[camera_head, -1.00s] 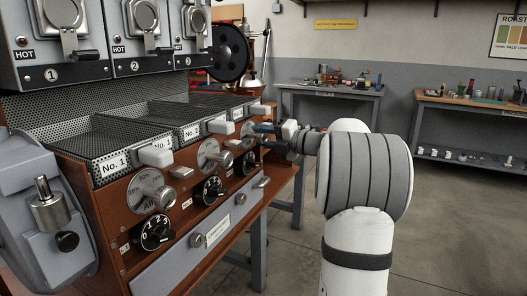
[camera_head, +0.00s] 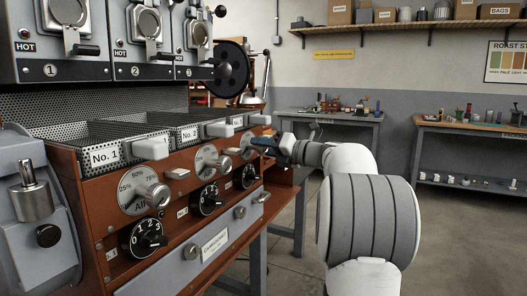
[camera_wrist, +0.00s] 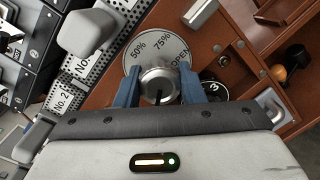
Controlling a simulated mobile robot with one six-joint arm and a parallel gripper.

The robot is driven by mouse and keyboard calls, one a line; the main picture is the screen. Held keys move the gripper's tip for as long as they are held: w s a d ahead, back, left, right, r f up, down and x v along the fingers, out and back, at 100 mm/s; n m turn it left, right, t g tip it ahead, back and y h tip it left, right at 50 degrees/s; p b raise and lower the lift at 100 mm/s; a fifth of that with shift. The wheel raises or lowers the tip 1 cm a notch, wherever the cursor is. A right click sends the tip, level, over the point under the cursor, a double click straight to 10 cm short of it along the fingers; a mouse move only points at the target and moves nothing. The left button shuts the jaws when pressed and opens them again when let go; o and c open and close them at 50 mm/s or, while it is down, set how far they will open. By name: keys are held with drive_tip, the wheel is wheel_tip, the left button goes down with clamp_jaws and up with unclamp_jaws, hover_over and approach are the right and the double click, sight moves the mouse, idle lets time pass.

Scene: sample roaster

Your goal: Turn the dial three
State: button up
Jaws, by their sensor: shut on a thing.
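The third dial (camera_head: 245,152) is a silver knob on a round plate at the right end of the wooden front panel. In the wrist view its knob (camera_wrist: 158,82) sits between my blue fingers, over a plate (camera_wrist: 140,52) marked 50%, 75% and OPEN. My gripper (camera_head: 262,146) reaches it from the right and is shut on the knob; it also shows in the wrist view (camera_wrist: 158,88). A small black numbered knob (camera_wrist: 213,90) is partly hidden behind my right finger in the wrist view.
Two more silver dials (camera_head: 148,196) (camera_head: 207,165) and black knobs (camera_head: 145,237) line the panel to the left. Mesh trays with white handles (camera_head: 150,148) stick out above. A grey drawer (camera_head: 180,268) is below. Workbenches (camera_head: 470,127) stand behind, with open floor between.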

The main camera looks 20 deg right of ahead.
drive_tip(key=shift+a, duration=0.1)
drive_tip(key=o, duration=1)
drive_tip(key=shift+c, duration=0.2)
drive_tip(key=shift+s, duration=0.1)
drive_tip(key=p+v, duration=0.2)
drive_tip(key=v, duration=0.5)
drive_tip(key=shift+s, duration=0.25)
drive_tip(key=shift+d+f, duration=0.1)
drive_tip(key=shift+d, duration=0.15)
